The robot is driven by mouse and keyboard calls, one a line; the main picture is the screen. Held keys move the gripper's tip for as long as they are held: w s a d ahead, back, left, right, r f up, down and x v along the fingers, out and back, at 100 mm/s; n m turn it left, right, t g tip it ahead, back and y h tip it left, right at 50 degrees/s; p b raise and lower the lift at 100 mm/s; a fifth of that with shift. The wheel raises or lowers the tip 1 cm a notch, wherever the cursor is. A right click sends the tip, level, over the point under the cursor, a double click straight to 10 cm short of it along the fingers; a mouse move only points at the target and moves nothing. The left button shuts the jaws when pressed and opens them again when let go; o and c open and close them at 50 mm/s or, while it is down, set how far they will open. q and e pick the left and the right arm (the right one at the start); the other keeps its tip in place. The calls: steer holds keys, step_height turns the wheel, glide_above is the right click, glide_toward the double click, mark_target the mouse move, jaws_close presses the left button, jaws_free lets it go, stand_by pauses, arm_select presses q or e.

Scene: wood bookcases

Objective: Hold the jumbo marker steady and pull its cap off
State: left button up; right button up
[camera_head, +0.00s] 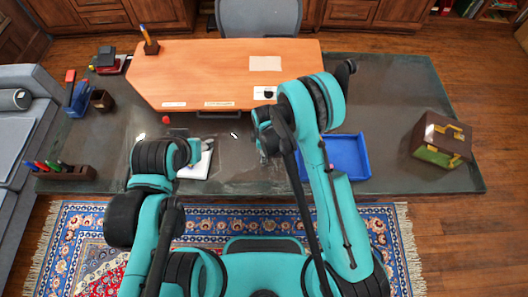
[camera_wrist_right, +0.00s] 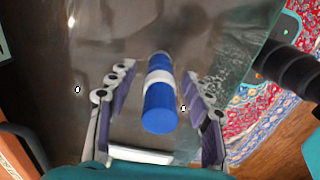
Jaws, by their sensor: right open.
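The jumbo marker is a thick blue cylinder (camera_wrist_right: 160,107) with a white band (camera_wrist_right: 158,78) around its middle. In the right wrist view it lies between the spread fingers of my open right gripper (camera_wrist_right: 158,75), with a gap on each side. I cannot tell which blue end is the cap. In the head view my right gripper (camera_head: 264,133) is over the dark glass desk, and the marker cannot be made out there. My left gripper (camera_head: 205,145) is beside a white pad (camera_head: 197,165); its fingers are too small to read.
A blue tray (camera_head: 350,152) sits right of my right gripper, partly behind my arm. A wooden box with gold trim (camera_head: 436,133) stands at the far right. A pen rack (camera_head: 78,172) is at the left. An orange-brown board (camera_head: 205,70) covers the back.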

step_height(320, 180, up, 12)
stand_by(0.5)
steer(key=shift+d+r+m+b, duration=0.3)
steer(key=shift+d+r, duration=0.05)
steer(key=s+d+r+m+t+b, duration=0.4)
steer(key=s+d+r+m+b, duration=0.3)
steer(key=d+m, duration=0.25)
arm_select(q)
step_height(320, 180, down, 13)
steer(key=b, duration=0.5)
steer(key=shift+r, duration=0.2)
arm_select(e)
steer(key=s+d+m+t, duration=0.3)
steer(key=s+d+m, duration=0.4)
steer(key=m, duration=0.1)
steer(key=shift+s+d, duration=0.25)
steer(key=shift+d, duration=0.1)
arm_select(q)
steer(key=shift+c, duration=0.4)
arm_select(e)
steer(key=shift+f, duration=0.1)
steer(key=shift+c, duration=0.2)
